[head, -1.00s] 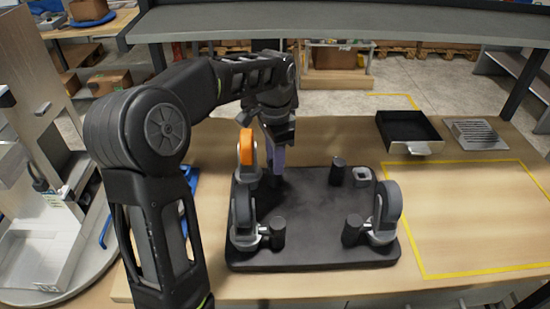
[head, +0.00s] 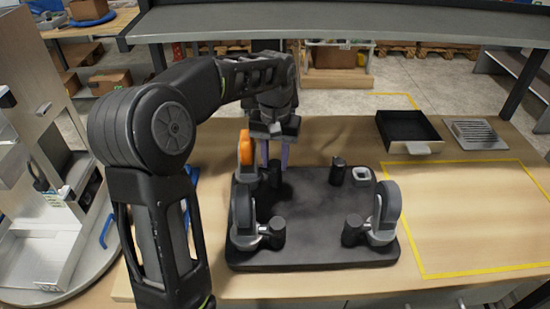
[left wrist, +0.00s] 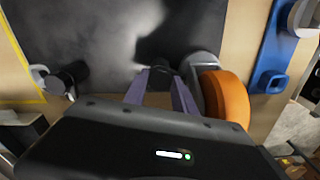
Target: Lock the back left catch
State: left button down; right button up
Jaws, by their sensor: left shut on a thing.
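The back left catch has an upright orange lever (head: 246,148) on a grey mount at the far left corner of a black plate (head: 315,215). A short black post (head: 275,176) stands just right of it. My left gripper (head: 274,160) points down there, its two purple fingers on either side of the post. In the left wrist view the fingers (left wrist: 163,92) are shut on the post (left wrist: 161,77), with the orange lever (left wrist: 222,98) close on the right. The gripper body hides part of the catch. My right gripper is not in view.
Two grey catches stand at the plate's front left (head: 243,215) and front right (head: 387,212). A black tray (head: 408,132) and a grey grille (head: 475,134) lie beyond. The yellow-outlined area is clear.

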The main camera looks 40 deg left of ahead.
pick_arm(q)
jog(key=shift+n, duration=1.5)
jog(key=c, duration=1)
grip_release()
